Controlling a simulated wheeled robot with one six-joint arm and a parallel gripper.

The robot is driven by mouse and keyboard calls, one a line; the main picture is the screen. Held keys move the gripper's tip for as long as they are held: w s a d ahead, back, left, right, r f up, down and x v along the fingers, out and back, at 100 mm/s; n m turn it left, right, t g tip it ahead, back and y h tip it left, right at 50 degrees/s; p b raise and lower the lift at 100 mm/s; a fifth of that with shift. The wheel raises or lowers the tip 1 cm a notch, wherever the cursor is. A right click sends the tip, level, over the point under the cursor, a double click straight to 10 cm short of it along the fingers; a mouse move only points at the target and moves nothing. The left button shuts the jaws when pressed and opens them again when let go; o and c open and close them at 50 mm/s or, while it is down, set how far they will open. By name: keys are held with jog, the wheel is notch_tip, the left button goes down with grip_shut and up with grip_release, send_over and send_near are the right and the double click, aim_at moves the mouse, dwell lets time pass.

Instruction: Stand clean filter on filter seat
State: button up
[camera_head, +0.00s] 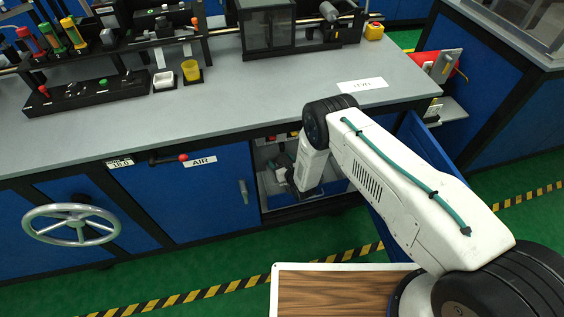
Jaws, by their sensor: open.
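My gripper (282,177) is small and dark in this view, low inside the open cabinet (290,210) under the workbench. Its jaws are open, and I see nothing clearly held between them. My white arm reaches in from the right and covers part of the opening. I cannot make out the clean filter or the filter seat for certain. Small items show in the shaded cabinet behind and beside my gripper, too small to identify.
The grey benchtop (270,95) lies above the opening, with a white label card (362,85) near its edge. A blue door (432,150) stands open right of the cabinet, behind my arm. A handwheel (72,224) and a red-tipped AIR lever (168,159) are on the front at left.

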jog(key=v, duration=1.2)
jog(key=shift+r, duration=0.1)
